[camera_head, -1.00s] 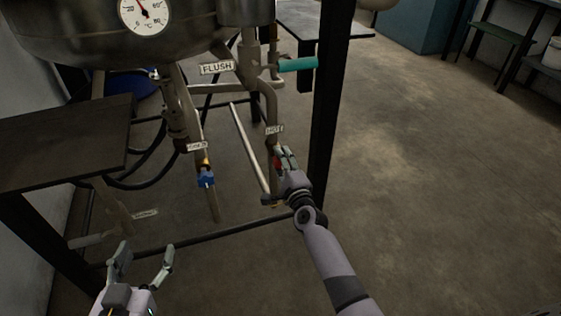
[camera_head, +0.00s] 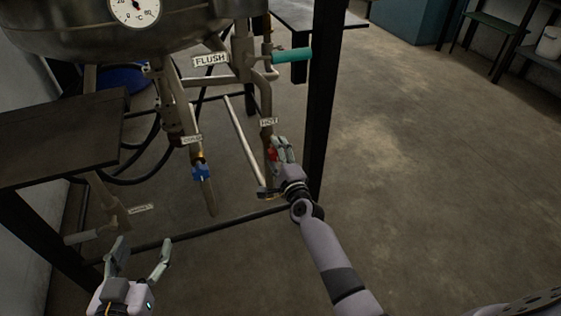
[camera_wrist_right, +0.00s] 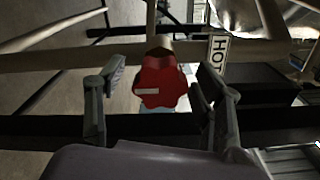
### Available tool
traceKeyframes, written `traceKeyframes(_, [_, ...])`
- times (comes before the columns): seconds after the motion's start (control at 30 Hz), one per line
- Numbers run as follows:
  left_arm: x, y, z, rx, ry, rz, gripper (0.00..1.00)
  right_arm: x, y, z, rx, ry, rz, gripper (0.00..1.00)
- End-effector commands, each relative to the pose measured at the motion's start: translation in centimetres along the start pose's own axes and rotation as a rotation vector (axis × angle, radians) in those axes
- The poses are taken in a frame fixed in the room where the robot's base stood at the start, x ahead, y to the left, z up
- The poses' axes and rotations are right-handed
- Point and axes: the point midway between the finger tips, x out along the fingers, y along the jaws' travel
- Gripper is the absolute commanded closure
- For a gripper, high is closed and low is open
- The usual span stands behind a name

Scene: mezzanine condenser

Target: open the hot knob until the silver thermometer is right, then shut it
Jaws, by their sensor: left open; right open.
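The red hot knob (camera_head: 272,155) sits on a pipe below the HOT tag (camera_head: 268,122). In the right wrist view the red knob (camera_wrist_right: 162,82) lies between the two spread fingers of my right gripper (camera_wrist_right: 155,95), with gaps on both sides. In the head view my right gripper (camera_head: 282,152) is at the knob and partly covers it. My left gripper (camera_head: 141,259) is open and empty at the lower left. A round white dial thermometer (camera_head: 135,10) is on the metal vessel, cut off by the top edge; its reading is not clear.
A blue knob (camera_head: 201,172) is on the pipe left of the hot one. A teal handle (camera_head: 292,55) sticks out near the FLUSH tag (camera_head: 210,60). A black frame post (camera_head: 323,100) stands just right of my right gripper. Floor on the right is clear.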

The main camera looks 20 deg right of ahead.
Motion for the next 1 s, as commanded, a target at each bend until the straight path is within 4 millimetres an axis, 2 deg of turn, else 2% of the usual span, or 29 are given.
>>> traceKeyframes(0.17, [0.0,0.0,0.0,0.0,0.001,-0.001,0.38,-2.7,0.2,0.0,0.003,0.002,0.002,0.38])
traceKeyframes(0.4, [0.0,-0.1,-0.1,0.0,0.002,-0.001,0.38,-7.9,0.2,-0.1,0.0,0.002,0.003,0.38])
traceKeyframes(0.6, [0.0,-0.1,-0.1,0.0,0.003,-0.002,0.38,-10.8,0.1,-0.1,0.0,0.001,0.002,0.38])
traceKeyframes(0.73, [0.0,-0.1,-0.1,0.0,0.003,-0.002,0.38,-11.5,0.0,0.0,0.0,0.001,0.001,0.38])
traceKeyframes(1.0, [0.0,-0.1,-0.1,0.0,0.003,-0.002,0.38,-11.6,0.0,0.0,0.0,0.001,0.0,0.38])
